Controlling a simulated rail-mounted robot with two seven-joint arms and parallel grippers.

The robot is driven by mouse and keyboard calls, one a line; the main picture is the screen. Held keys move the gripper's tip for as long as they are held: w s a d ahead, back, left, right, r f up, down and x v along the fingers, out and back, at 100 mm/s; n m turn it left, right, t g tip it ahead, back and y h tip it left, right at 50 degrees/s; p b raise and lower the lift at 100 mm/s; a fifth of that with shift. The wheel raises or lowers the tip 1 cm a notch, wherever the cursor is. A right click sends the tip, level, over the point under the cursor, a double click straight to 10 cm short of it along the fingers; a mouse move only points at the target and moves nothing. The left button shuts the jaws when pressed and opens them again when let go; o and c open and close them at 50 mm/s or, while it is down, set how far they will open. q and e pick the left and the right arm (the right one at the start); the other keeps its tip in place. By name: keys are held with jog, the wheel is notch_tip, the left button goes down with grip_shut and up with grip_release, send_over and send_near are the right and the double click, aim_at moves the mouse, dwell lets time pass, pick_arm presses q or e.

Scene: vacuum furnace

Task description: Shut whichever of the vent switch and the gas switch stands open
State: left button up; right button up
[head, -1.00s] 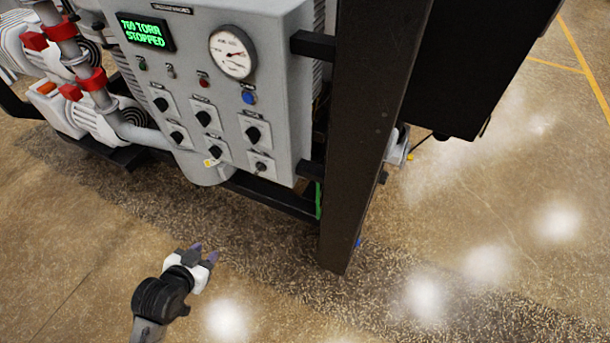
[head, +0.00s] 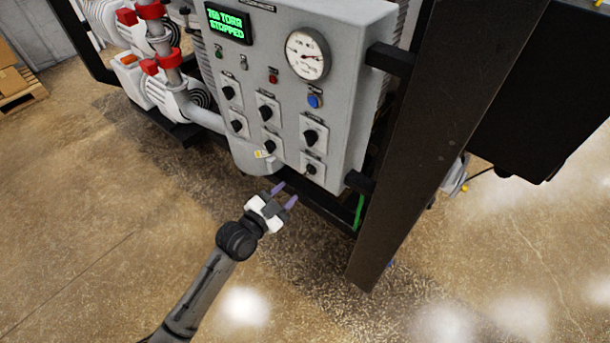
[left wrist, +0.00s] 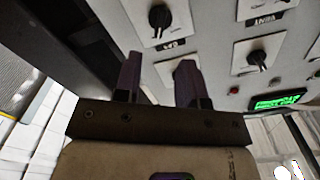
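The grey control panel (head: 290,95) has black rotary switches in two rows. The gas switch (head: 313,170) is at its lower right; in the left wrist view it (left wrist: 160,17) sits at the top with its label, seen upside down, below it. The vent switch (head: 272,143) is left of it in the bottom row; the left wrist view shows its label (left wrist: 263,20) at the top right edge. I cannot tell which switch stands open. My left gripper (head: 285,194) is open and empty, below the panel's lower edge, apart from both switches. My right gripper is out of view.
A green display (head: 228,24) reads STOPPED, and a round gauge (head: 307,53) is beside it. A thick dark post (head: 415,150) stands right of the panel. Pipes with red clamps (head: 163,60) are at the left. The floor in front is clear.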

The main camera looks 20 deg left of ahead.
aim_at(306, 174)
pick_arm(q)
jog(key=x, duration=0.8)
jog(key=shift+w+d+b, duration=0.1)
jog(key=shift+w+b, duration=0.05)
jog(key=shift+b, duration=0.15)
grip_shut()
